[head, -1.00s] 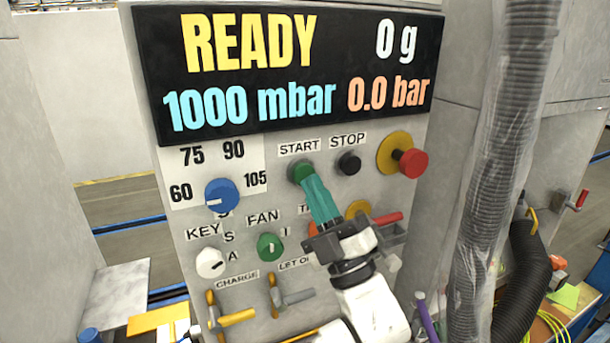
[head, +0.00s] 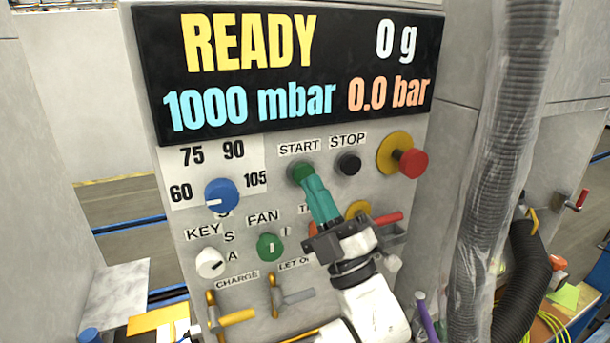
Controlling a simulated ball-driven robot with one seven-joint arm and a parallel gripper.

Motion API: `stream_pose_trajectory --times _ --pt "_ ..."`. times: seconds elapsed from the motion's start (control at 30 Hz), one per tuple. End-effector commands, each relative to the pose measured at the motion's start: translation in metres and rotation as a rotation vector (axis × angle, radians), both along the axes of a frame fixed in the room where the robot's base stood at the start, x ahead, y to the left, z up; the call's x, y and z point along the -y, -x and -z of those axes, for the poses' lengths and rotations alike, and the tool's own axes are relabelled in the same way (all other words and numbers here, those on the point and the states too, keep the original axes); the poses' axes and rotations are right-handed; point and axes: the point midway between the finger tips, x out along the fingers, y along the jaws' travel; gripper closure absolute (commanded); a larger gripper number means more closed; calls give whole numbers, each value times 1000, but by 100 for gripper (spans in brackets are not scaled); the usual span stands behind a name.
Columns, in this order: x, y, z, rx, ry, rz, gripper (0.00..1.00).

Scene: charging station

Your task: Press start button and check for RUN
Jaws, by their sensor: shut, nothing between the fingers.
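The green start button (head: 300,172) sits under the START label (head: 299,147) on the grey panel. My gripper (head: 309,183) has teal fingers, shut and empty. Its tips are at the lower edge of the button in the picture and cover part of it. I cannot tell whether they touch it or how far it is pushed in. The display (head: 290,65) above reads READY, 0 g, 1000 mbar and 0.0 bar.
The black stop button (head: 348,163) is close right of START, then a red emergency knob (head: 412,163) on yellow. A blue dial (head: 221,195), white key switch (head: 210,263) and green fan knob (head: 270,247) lie left and below. A ribbed hose (head: 497,170) hangs at right.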

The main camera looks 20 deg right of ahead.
Motion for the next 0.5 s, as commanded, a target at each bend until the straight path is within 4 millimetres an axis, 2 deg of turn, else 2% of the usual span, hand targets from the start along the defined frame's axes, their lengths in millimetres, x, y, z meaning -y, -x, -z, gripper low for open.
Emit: stream_pose_trajectory --times 0.5 --pt "0 -8 1 0 0 0 100"
